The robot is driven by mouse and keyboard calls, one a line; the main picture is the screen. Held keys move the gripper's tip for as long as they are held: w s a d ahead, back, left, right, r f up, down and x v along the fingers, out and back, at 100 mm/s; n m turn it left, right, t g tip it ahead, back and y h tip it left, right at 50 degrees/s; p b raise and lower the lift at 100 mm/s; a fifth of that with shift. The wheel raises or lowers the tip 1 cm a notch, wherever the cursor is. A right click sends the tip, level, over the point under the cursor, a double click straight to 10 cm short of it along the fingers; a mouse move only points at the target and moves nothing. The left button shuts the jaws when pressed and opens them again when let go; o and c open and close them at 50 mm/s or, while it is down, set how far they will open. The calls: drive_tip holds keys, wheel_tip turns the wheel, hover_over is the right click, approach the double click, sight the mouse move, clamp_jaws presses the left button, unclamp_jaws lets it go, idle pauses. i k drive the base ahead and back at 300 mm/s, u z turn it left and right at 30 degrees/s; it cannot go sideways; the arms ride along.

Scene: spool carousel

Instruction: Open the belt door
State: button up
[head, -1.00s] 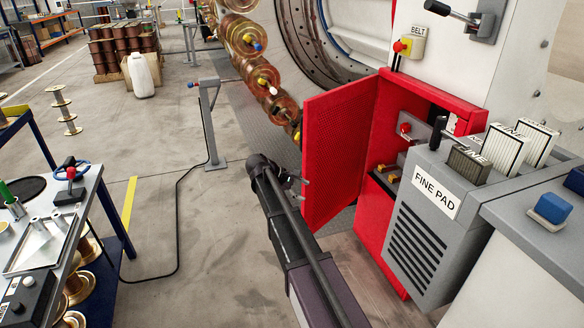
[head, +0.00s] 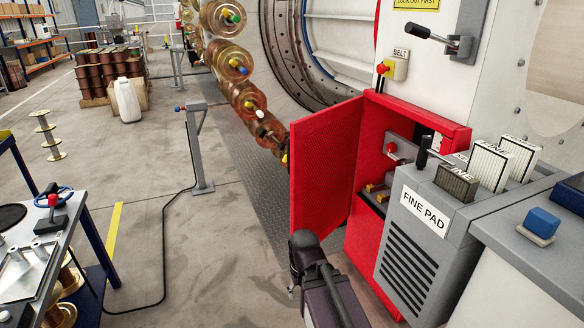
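The belt door (head: 321,168) is a red perforated panel in the head view. It stands swung open to the left of its red cabinet (head: 367,243), and the cabinet's inside shows. A red knob, a black lever and yellow parts are visible inside. My gripper (head: 293,290) is low in the view, below the door's bottom edge and apart from it. My dark arm hides part of the floor there. The fingers are small and mostly hidden, so their opening is unclear.
A grey FINE PAD box (head: 418,250) with several pads stands right of the cabinet. A BELT button box (head: 396,68) and a black lever (head: 432,36) are on the machine above. Tool table (head: 62,240) at left; a cable (head: 164,240) lies on open floor.

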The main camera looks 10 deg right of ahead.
sight(322, 145)
drive_tip(key=z, duration=0.05)
drive_tip(key=k, duration=1.35)
drive_tip(key=u, duration=0.5)
drive_tip(key=i, duration=0.75)
drive_tip(key=u, duration=0.7)
drive_tip(key=i, duration=0.85)
drive_tip(key=z, duration=0.45)
drive_tip(key=i, duration=0.95)
drive_tip(key=z, duration=0.55)
